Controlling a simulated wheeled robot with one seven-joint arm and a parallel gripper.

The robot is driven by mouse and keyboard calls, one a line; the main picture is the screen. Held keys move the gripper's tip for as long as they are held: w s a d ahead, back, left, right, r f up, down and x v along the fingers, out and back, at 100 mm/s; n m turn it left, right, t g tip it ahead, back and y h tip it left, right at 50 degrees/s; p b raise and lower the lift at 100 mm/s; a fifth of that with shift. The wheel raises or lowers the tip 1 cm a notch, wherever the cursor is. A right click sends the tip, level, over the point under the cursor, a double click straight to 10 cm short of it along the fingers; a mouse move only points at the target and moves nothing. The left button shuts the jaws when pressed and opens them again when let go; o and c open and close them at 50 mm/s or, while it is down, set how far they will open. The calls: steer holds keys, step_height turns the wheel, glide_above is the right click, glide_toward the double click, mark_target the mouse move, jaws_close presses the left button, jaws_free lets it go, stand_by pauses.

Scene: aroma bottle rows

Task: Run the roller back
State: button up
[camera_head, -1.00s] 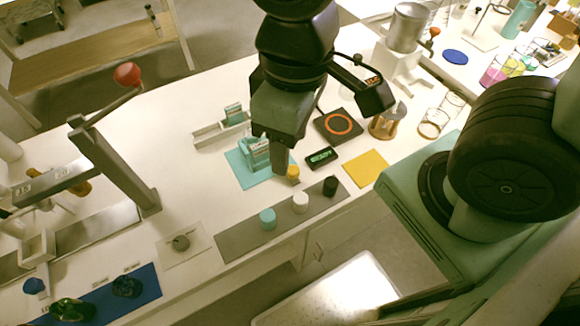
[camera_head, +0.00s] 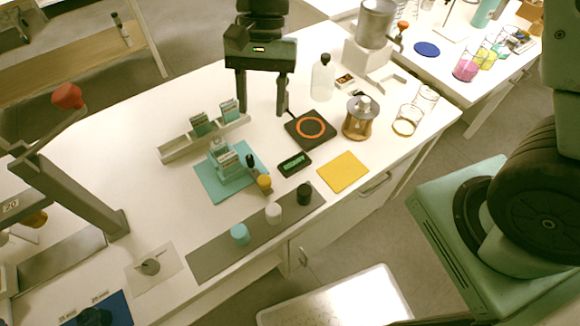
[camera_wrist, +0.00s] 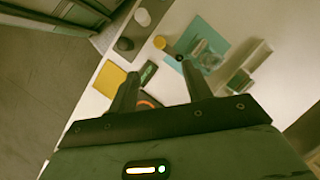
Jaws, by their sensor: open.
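My gripper (camera_head: 262,112) is open and empty, its two fingers apart above the white bench behind the teal mat (camera_head: 213,190). In the wrist view its fingertips (camera_wrist: 160,78) also stand apart with nothing between them. On the mat is a pale teal holder (camera_head: 226,163) with a labelled front. A small dark-topped piece (camera_head: 250,162) stands at the mat's right side, with a yellow-capped piece (camera_head: 265,182) just in front; the yellow one also shows in the wrist view (camera_wrist: 160,42). I cannot tell which piece is the roller.
A long rail (camera_head: 174,153) carries teal boxes behind the mat. A grey strip (camera_head: 210,258) holds teal, white and black caps in front. Right of the mat are a small display (camera_head: 294,163), an orange-ringed plate (camera_head: 310,140), a yellow square (camera_head: 343,172) and a white bottle (camera_head: 323,80).

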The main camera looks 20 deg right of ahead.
steer(key=m, duration=0.1)
glide_toward(264, 179)
steer(key=x, duration=0.8)
steer(key=shift+s+a+f, duration=0.1)
steer(key=shift+s+f, duration=0.05)
steer(key=shift+f, duration=0.25)
